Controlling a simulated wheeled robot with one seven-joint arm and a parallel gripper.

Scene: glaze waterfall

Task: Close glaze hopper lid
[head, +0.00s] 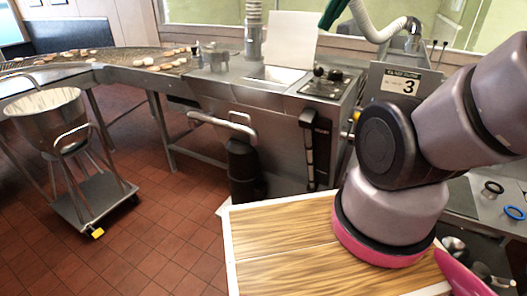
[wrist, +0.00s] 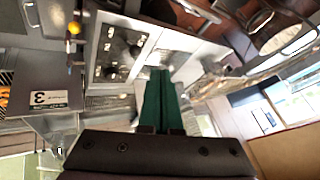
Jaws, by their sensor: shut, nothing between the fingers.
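The glaze hopper is part of the grey metal machine (head: 262,112) in the middle of the head view. Its pale, flat lid (head: 290,40) stands upright behind the light-coloured opening (head: 277,74), so it is open. My gripper's green fingers (head: 325,22) show at the top of the head view, just right of the lid's upper right edge; I cannot tell whether they touch it. In the wrist view the green fingers (wrist: 160,74) are together and empty, in front of a pale panel (wrist: 187,55) that looks like the lid.
A control panel with black knobs (head: 326,82) sits right of the opening. A white corrugated hose (head: 370,20) hangs behind. A number 3 sign (head: 400,85) stands at right. A metal bucket (head: 47,118) rests on a trolley at left. The tiled floor between is clear.

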